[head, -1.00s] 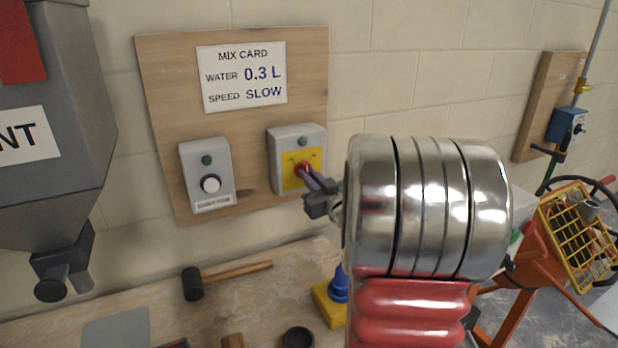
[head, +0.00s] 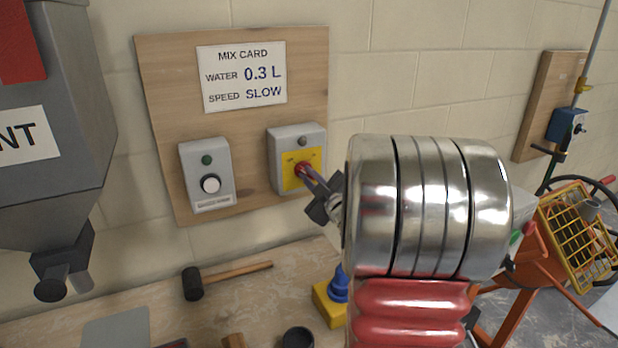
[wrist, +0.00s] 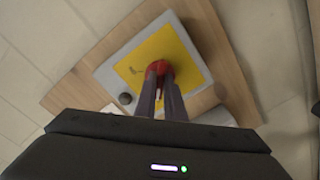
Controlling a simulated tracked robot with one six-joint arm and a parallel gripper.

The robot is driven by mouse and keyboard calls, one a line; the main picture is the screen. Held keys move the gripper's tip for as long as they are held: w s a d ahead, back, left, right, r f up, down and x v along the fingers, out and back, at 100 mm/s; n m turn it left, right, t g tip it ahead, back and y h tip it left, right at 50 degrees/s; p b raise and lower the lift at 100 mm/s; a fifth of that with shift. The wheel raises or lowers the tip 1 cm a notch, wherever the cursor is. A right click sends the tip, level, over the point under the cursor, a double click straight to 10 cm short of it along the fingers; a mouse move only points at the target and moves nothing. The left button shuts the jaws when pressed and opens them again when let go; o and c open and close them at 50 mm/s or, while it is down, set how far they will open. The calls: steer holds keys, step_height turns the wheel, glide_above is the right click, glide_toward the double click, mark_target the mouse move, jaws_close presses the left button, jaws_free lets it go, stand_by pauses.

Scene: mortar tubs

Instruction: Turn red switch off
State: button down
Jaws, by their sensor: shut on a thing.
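The red switch (head: 301,169) sits on a yellow plate (head: 315,156) on the front of a grey box (head: 288,140), fixed to a wooden wall board. My gripper (head: 306,174) reaches it from the right and is shut on the switch. In the wrist view the two fingers of my gripper (wrist: 160,78) close on the red switch (wrist: 158,68), and they hide part of it. The yellow plate (wrist: 185,50) shows around them with small dark marks. My silver and red arm hides what lies behind it at right.
A second grey box (head: 206,165) with a round knob is left of the switch box. A mix card (head: 244,76) hangs above. A hopper (head: 45,150) stands at left. A mallet (head: 195,284) and a yellow-blue item (head: 330,300) lie on the bench below.

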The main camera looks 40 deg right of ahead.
steer(key=shift+a+f, duration=0.1)
steer(key=shift+f, duration=0.05)
steer(key=c, duration=1.8)
jaws_free()
steer(key=shift+c, duration=0.2)
steer(key=v, duration=1.3)
steer(key=shift+s+a, duration=0.15)
steer(key=shift+s, duration=0.2)
